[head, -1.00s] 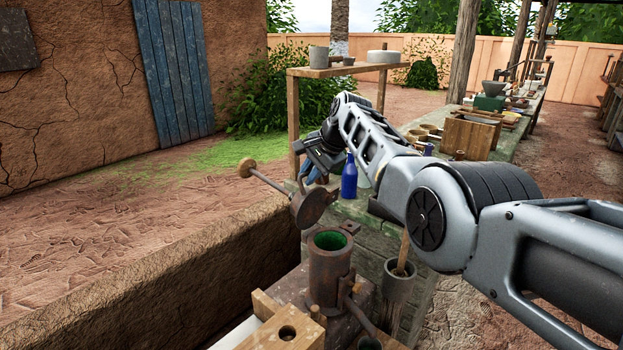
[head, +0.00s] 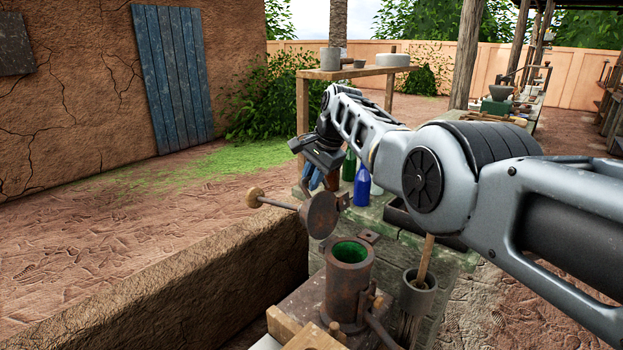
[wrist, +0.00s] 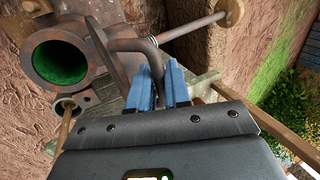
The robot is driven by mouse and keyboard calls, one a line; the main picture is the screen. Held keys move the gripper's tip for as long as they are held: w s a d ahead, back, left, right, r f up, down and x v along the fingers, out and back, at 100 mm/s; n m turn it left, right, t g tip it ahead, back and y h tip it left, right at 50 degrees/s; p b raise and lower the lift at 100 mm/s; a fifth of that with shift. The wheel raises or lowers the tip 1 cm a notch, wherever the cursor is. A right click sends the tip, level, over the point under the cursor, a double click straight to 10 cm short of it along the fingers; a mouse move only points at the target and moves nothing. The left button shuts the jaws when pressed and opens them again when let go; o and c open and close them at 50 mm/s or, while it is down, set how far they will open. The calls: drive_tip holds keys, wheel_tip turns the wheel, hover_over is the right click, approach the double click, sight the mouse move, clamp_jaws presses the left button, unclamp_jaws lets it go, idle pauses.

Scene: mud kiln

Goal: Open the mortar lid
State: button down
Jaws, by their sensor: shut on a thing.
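The mortar (head: 347,285) is a rusty upright metal cylinder, bright green inside. Its mouth is uncovered; the wrist view shows it at upper left (wrist: 35,58). The round rusty lid (head: 321,216) stands tipped up behind and left of the mouth, apart from the rim. A rod with a wooden knob (head: 253,197) sticks out to its left; the knob also shows in the wrist view (wrist: 232,12). My gripper (head: 316,178) is behind the lid. In the wrist view its blue fingers (wrist: 158,82) are closed around a bent metal handle (wrist: 140,47). The handle's joint to the lid is unclear.
A pot with a wooden stick (head: 418,295) stands right of the mortar. A blue bottle (head: 362,188) and a green bottle (head: 349,165) stand behind, close to my arm. A wooden shelf (head: 345,73) rises further back. An earthen wall edge (head: 200,275) runs along the left.

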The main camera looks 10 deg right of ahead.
drive_tip(key=c, duration=1.2)
unclamp_jaws()
drive_tip(key=shift+c, duration=0.2)
drive_tip(key=shift+r, duration=0.1)
drive_tip(key=v, duration=0.7)
drive_tip(key=shift+r, duration=0.3)
drive_tip(key=shift+s, duration=0.1)
